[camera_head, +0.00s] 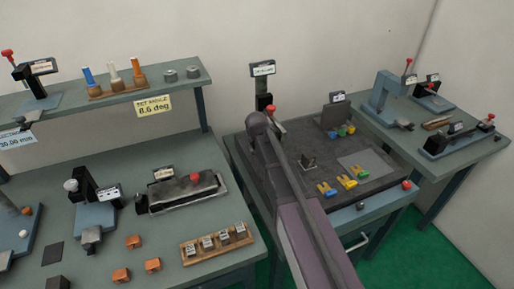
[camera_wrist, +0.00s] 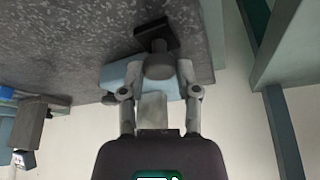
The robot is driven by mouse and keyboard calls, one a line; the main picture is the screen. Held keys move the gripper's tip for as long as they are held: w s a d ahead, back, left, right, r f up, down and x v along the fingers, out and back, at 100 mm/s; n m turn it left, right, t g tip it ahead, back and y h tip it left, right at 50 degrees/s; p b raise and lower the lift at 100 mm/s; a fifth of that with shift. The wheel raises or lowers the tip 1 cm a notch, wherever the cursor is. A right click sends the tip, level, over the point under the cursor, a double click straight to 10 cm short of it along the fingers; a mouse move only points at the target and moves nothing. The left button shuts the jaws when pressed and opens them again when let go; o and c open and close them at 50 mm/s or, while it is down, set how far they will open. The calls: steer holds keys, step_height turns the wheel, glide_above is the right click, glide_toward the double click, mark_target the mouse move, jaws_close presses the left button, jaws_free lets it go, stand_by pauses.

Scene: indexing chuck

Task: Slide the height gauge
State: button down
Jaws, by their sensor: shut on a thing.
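The height gauge (camera_head: 262,90) stands at the back left of the dark granite plate (camera_head: 292,185) in the head view, with a black upright column, a label on top and a red knob; my arm hides its lower part. My gripper, in the wrist view (camera_wrist: 158,78), has its two fingers closed around a dark round part (camera_wrist: 158,62), which I take to be of the gauge. A black square piece (camera_wrist: 157,34) and a blue block (camera_wrist: 118,74) show beside that part. The fingertips are hidden by my arm in the head view.
A bench with fixtures (camera_head: 180,193) is to the left, another table (camera_head: 470,150) to the right. A wall is close behind.

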steer(key=shift+a, duration=0.4)
steer(key=shift+c, duration=1.7)
jaws_free()
steer(key=shift+a+f, duration=0.1)
steer(key=shift+s+d, duration=0.1)
steer(key=shift+d, duration=0.15)
steer(key=shift+d+r, duration=0.1)
steer(key=shift+r, duration=0.1)
